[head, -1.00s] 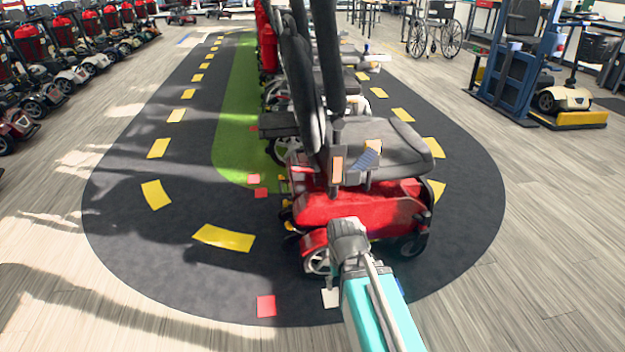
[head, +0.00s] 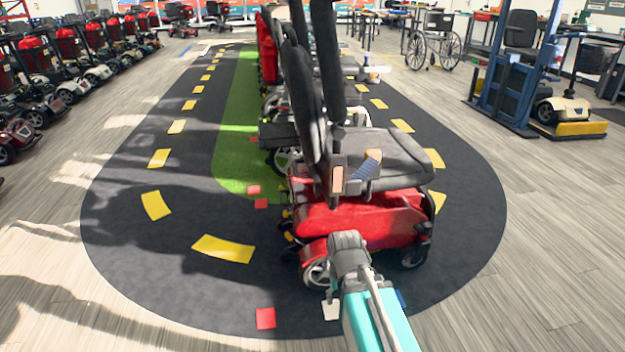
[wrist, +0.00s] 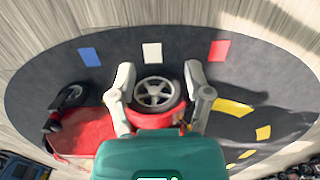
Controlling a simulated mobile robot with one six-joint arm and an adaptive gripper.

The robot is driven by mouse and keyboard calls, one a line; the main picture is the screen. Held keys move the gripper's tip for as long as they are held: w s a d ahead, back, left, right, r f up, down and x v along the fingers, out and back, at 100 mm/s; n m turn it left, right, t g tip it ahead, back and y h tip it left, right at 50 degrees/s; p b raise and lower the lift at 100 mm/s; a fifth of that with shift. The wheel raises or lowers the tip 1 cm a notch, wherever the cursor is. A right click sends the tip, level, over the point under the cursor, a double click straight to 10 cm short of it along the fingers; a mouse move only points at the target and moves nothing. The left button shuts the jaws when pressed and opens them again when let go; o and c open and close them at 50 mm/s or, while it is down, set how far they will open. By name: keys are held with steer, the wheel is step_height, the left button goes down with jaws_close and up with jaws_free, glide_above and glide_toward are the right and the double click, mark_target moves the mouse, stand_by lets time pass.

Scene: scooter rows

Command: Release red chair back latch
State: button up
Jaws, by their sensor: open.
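The red chair, a powered chair with a grey seat (head: 395,160) and red base (head: 360,218), stands at the centre of the head view. Its tall dark backrest (head: 330,70) is upright. An orange-and-grey part (head: 338,180) sits low at the backrest's foot; I cannot tell if it is the latch. My gripper (wrist: 158,75) is open in the wrist view, its two grey fingers apart, with a chair wheel (wrist: 154,92) and red bodywork showing below between them. I see nothing held.
More chairs stand in line behind the red one on the dark mat (head: 130,235). A row of scooters (head: 80,70) lines the left. A wheelchair (head: 433,42) and a blue frame (head: 507,90) stand at the right. The wooden floor around the mat is mostly clear.

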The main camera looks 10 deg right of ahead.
steer(key=shift+r, duration=0.15)
steer(key=c, duration=0.4)
steer(key=shift+r+p, duration=0.65)
steer(key=shift+p, duration=0.2)
steer(key=c, duration=0.4)
step_height(320, 180, up, 13)
steer(key=p, duration=1.3)
steer(key=shift+r, duration=0.1)
jaws_close()
